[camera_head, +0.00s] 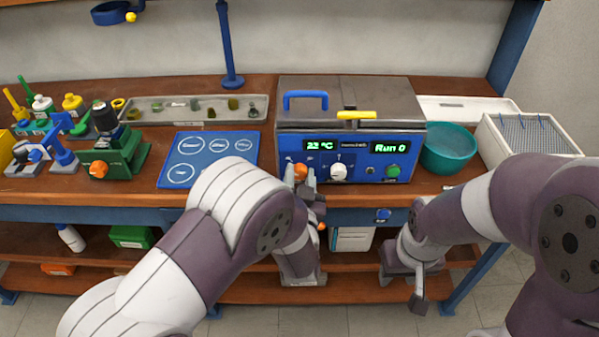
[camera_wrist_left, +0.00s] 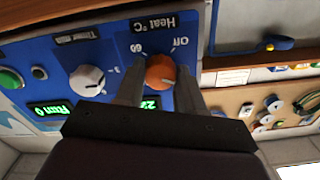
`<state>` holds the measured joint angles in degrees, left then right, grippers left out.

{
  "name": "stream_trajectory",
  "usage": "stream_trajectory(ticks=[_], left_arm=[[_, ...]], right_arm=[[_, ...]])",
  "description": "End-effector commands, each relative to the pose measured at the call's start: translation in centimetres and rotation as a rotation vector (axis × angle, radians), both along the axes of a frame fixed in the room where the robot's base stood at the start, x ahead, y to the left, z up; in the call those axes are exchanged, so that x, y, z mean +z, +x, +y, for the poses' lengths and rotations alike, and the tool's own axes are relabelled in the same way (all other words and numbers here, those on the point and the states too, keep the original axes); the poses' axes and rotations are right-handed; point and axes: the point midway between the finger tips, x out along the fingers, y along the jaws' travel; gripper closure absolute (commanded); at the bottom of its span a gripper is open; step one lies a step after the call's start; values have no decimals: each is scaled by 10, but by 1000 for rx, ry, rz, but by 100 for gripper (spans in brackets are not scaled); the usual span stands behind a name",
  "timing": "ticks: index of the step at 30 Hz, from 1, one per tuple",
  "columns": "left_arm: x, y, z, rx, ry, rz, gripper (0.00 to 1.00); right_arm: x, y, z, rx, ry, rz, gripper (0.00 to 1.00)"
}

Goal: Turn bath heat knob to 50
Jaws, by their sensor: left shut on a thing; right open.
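The bath (camera_head: 350,122) is a grey-lidded box with a blue front panel at the back of the bench. Its orange heat knob (camera_head: 300,171) is at the panel's left; in the left wrist view the knob (camera_wrist_left: 160,72) sits under a "Heat °C" label with "off" and "60" marks. My left gripper (camera_head: 301,180) is shut on the heat knob, one finger on each side. The knob's exact setting cannot be read. The panel displays read about 22 °C and Run 0. My right gripper (camera_head: 412,285) is open and empty, low in front of the bench.
A white timer knob (camera_head: 338,172) and a green button (camera_head: 393,171) are on the same panel. A teal bowl (camera_head: 448,150) stands right of the bath, a blue mat (camera_head: 209,158) left of it. A grey tray (camera_head: 190,108) lies behind the mat.

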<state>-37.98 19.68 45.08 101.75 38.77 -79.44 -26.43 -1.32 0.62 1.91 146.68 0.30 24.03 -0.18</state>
Motion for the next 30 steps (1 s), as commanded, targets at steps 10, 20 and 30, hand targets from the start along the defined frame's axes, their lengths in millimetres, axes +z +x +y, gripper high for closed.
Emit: stream_trajectory(ticks=[10, 20, 30], left_arm=[[1, 0, 0, -1, 326, 3, 93], [1, 0, -1, -1, 639, 3, 93], [1, 0, -1, -2, 962, 3, 93]], right_arm=[[19, 0, 0, 0, 0, 0, 57], [36, 0, 0, 0, 0, 0, 57], [53, 0, 0, 0, 0, 0, 57]])
